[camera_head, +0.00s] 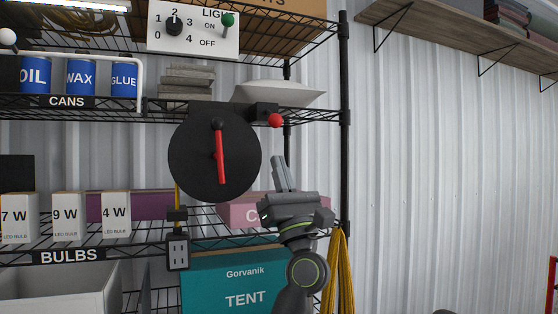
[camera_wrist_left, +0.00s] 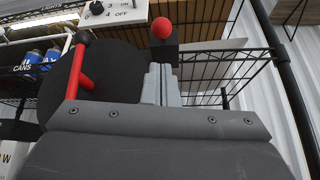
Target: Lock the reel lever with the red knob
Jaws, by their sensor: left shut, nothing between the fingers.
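The black round reel (camera_head: 190,165) hangs on the front of the shelf rack, with a red crank bar (camera_head: 220,165) ending in a black knob. The red knob (camera_head: 275,120) sits on a black block (camera_head: 260,110) at the reel's upper right. My left gripper (camera_head: 278,160) is shut and empty, fingers pointing up, below the red knob and right of the reel, apart from the knob in the picture. In the left wrist view, the shut fingertips (camera_wrist_left: 160,72) show below the red knob (camera_wrist_left: 162,28), and the red crank bar (camera_wrist_left: 77,66) is left of them. My right gripper is out of view.
A switch panel (camera_head: 210,42) is above the reel, and blue cans (camera_head: 80,78) are at the left. A pink box (camera_head: 238,213) and a teal tent box (camera_head: 225,270) are below. A black rack post (camera_head: 345,150) and a yellow cord (camera_head: 338,270) are right of my gripper.

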